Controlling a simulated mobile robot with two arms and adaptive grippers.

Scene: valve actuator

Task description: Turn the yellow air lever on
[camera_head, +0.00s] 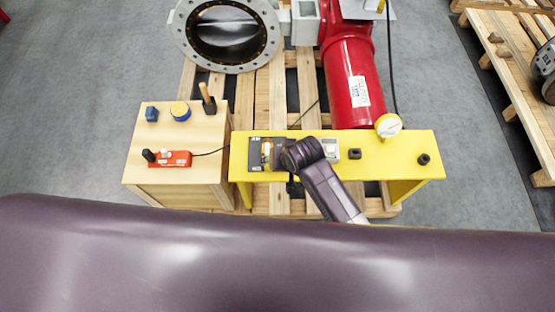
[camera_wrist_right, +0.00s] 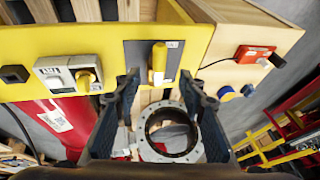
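A yellow lever (camera_wrist_right: 158,60) stands on a dark grey plate (camera_wrist_right: 134,52) on the yellow bench, centred in the right wrist view. In the head view the lever (camera_head: 266,152) is partly hidden by my right gripper (camera_head: 288,158). My right gripper (camera_wrist_right: 160,80) is open, with one finger on each side of the lever in the picture; I see no contact. A second, smaller yellow handle (camera_wrist_right: 83,80) sits on a white unit (camera_wrist_right: 62,73), left of the fingers in the right wrist view. My left gripper is out of view.
A round gauge (camera_head: 388,125) stands at the bench's back edge. Behind are a red cylinder (camera_head: 352,80) and a grey flange ring (camera_head: 182,35).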

